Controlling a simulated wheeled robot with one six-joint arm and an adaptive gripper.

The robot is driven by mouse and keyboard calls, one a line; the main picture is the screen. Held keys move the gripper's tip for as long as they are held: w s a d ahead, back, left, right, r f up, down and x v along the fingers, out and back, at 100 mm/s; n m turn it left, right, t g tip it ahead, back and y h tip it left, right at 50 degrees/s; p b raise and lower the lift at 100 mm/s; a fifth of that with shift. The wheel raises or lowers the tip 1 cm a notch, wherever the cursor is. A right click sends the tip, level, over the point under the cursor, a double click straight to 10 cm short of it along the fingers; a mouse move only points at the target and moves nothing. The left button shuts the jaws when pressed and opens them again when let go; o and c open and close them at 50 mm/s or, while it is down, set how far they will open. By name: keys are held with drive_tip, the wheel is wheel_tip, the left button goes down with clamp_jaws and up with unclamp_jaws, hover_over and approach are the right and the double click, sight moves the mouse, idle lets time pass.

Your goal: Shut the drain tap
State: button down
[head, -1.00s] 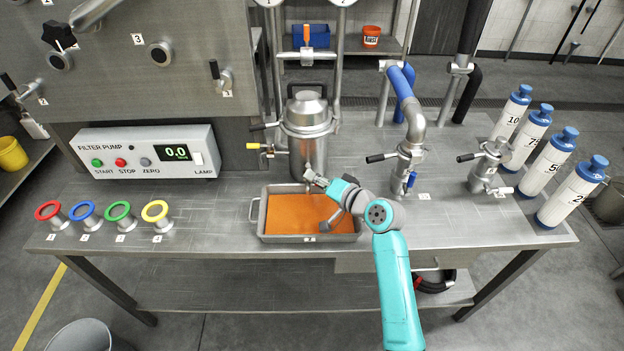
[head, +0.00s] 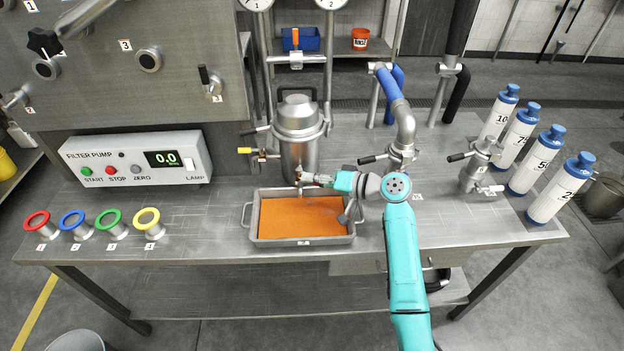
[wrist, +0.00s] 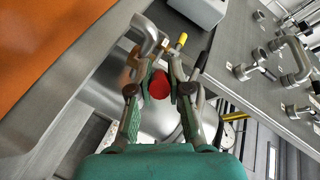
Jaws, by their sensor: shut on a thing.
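The drain tap's red handle (wrist: 159,84) sits between the fingers of my gripper (wrist: 160,80) in the wrist view. My gripper (head: 314,179) is shut on it, low in front of the steel vessel (head: 298,140) in the head view. A bent metal spout (wrist: 148,32) shows just beyond the fingers in the wrist view. In the head view my gripper mostly hides the tap. My wrist lies nearly level, to the right of the tap. I cannot tell whether liquid is running from the spout.
A steel tray (head: 248,240) holding orange liquid (head: 298,218) stands below the tap. A yellow-handled valve (head: 246,151) is on the vessel's left. A second valve (head: 400,155) stands behind my arm. Capped bottles (head: 546,160) line the right edge. The pump panel (head: 140,160) is left.

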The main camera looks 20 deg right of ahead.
drive_tip(key=c, duration=1.1)
unclamp_jaws()
drive_tip(key=v, duration=1.2)
